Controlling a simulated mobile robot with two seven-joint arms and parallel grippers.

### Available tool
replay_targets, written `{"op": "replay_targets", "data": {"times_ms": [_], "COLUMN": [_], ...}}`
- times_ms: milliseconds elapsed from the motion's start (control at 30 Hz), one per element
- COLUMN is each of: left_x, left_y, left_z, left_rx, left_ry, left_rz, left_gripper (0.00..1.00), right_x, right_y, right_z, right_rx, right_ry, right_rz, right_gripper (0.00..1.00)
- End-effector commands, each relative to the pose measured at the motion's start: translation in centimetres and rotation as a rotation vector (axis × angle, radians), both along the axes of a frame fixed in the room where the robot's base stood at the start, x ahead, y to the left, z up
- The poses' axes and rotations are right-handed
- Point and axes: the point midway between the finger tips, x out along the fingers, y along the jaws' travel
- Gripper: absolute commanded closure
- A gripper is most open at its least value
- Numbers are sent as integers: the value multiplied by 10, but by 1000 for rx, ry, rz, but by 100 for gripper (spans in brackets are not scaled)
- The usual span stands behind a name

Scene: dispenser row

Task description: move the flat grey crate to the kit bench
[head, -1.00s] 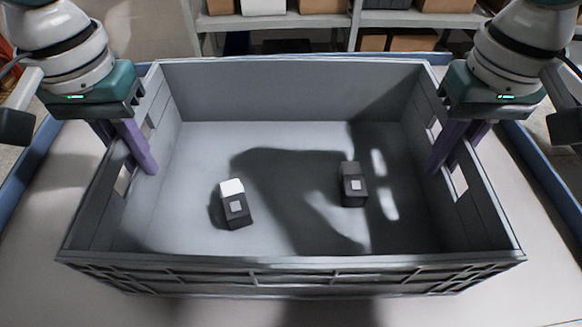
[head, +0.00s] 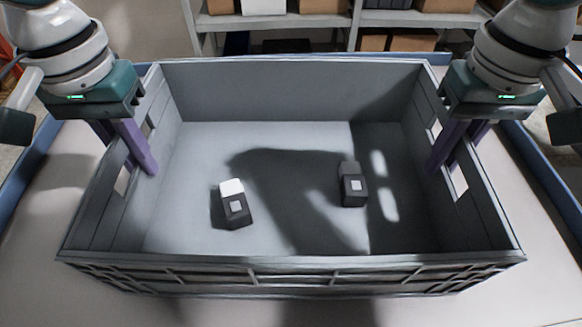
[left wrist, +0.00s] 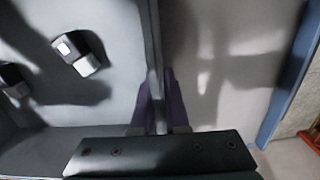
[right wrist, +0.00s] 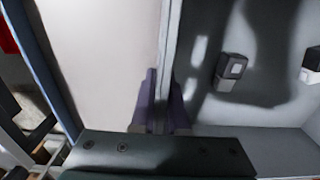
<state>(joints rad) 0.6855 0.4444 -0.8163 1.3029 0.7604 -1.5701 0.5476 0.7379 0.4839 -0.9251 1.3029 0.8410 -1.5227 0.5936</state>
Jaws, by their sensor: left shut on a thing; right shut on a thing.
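The flat grey crate (head: 290,262) fills the middle of the head view, open at the top. Two small dark blocks lie on its floor: one with a white end (head: 236,208) at left, one darker (head: 353,186) at right. My left gripper (head: 142,160) is shut on the crate's left side wall, with its purple fingers astride the wall; the left wrist view shows this too (left wrist: 158,112). My right gripper (head: 440,160) is shut on the right side wall in the same way, also seen in the right wrist view (right wrist: 166,112). The fingertips are partly hidden by the walls.
The crate is over a pale table top (head: 40,215) with a blue edge (head: 540,165). Behind it stands a grey shelf (head: 350,18) with brown boxes. Pale table is clear on both sides of the crate.

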Motion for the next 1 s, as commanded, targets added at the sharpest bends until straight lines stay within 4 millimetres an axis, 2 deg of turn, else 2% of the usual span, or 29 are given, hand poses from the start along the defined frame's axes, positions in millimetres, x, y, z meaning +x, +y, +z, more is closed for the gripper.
{"op": "replay_targets", "data": {"times_ms": [267,467,733,1000], "left_x": [1,1,1,1], "left_y": [0,0,0,0], "left_z": [4,18,47,51], "left_rx": [-1,-1,-1,-1], "left_ry": [-2,-2,-2,-2], "left_rz": [0,0,0,0], "left_gripper": [100,100,100,100], "right_x": [1,1,1,0], "right_y": [0,0,0,0], "right_z": [3,18,47,51], "right_rx": [1,1,0,0], "right_ry": [-2,-2,-1,-1], "right_rz": [0,0,0,0], "right_gripper": [100,100,100,100]}}
